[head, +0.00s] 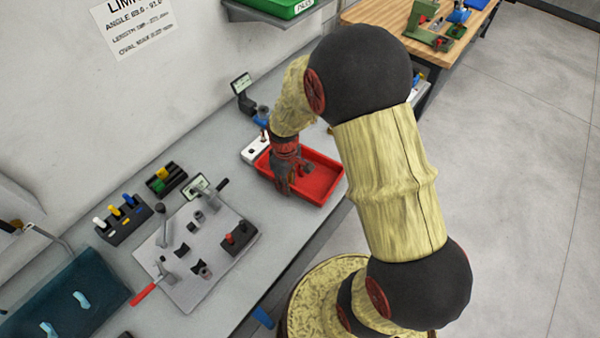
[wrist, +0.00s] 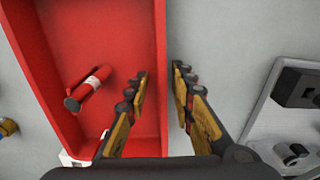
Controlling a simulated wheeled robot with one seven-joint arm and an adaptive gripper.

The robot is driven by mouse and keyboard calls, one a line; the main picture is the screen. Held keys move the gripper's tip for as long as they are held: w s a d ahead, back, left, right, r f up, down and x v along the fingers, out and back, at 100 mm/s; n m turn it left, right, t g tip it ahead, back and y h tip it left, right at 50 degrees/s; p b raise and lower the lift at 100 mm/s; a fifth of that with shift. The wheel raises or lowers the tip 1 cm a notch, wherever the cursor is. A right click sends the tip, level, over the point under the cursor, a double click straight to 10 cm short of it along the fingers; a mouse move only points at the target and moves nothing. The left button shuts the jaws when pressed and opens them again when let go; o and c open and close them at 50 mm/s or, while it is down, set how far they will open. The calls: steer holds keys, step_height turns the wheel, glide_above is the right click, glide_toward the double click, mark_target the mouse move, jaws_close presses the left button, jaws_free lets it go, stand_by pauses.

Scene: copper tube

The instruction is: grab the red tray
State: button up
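The red tray (head: 328,178) lies on the grey bench near its front edge, partly hidden by my gripper (head: 283,183) in the head view. In the wrist view the tray (wrist: 105,35) fills the left half. My gripper (wrist: 160,72) is open there, its fingers either side of the tray's right wall: one over the inside, one over the bench outside. Gaps show between the fingers and the wall; contact cannot be told. A small red cylinder with a white band (wrist: 90,88) lies in the tray.
A grey plate fixture (head: 190,250) with clamps and a red-handled lever stands to the left on the bench. A white box (head: 255,148) is close behind the tray. Beyond them is a block with coloured handles (head: 124,219). Bare bench lies between tray and fixture.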

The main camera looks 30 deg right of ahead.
steer(key=c, duration=0.3)
jaws_close()
stand_by(0.5)
